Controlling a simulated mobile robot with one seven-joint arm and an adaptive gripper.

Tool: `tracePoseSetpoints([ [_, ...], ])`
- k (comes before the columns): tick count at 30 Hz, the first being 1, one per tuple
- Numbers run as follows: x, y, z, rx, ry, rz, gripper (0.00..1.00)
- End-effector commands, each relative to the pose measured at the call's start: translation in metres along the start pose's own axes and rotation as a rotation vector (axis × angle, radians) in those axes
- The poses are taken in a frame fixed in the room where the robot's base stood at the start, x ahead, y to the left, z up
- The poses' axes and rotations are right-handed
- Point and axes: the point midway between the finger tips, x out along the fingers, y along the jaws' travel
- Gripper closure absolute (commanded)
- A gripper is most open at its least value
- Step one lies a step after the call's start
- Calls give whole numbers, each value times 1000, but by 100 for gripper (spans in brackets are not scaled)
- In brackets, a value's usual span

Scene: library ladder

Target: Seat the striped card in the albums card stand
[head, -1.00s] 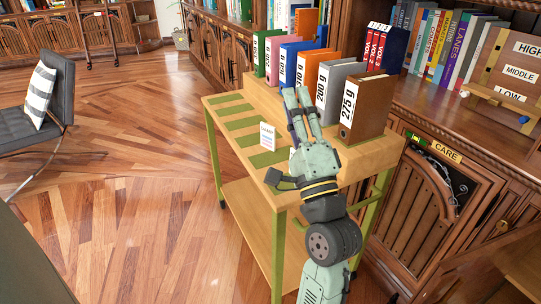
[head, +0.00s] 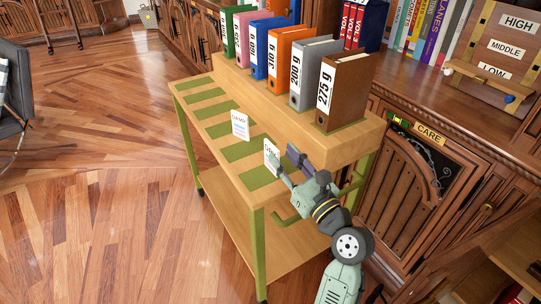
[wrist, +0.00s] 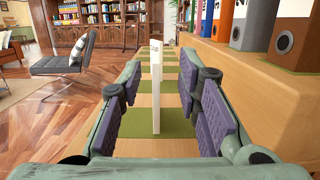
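Two small white printed cards stand upright on the cart's green patches: a farther card (head: 240,125) and a nearer card (head: 271,155). Their print is too small to read, and I cannot make out stripes on either. My gripper (head: 287,166) is low over the near end of the cart, right beside the nearer card. In the wrist view a thin white card (wrist: 156,86) stands edge-on between the spread fingers of my gripper (wrist: 165,100), with gaps on both sides. No stand marked albums can be made out.
The wooden cart (head: 300,151) has a raised shelf with several binders, including a brown 275 g binder (head: 343,90) and a grey 200 g binder (head: 311,75). Open floor lies left.

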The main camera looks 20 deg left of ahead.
Motion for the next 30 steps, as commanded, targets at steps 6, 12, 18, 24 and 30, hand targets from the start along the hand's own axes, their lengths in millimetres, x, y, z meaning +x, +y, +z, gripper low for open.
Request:
tracePoseSetpoints([
  [6, 24, 5, 1, 0, 0, 5, 69],
  [12, 50, 6, 0, -1, -1, 0, 69],
  [18, 55, 5, -2, -2, 0, -1, 69],
  [24, 55, 5, -2, -2, 0, -1, 75],
  [30, 54, 5, -2, -2, 0, -1, 88],
])
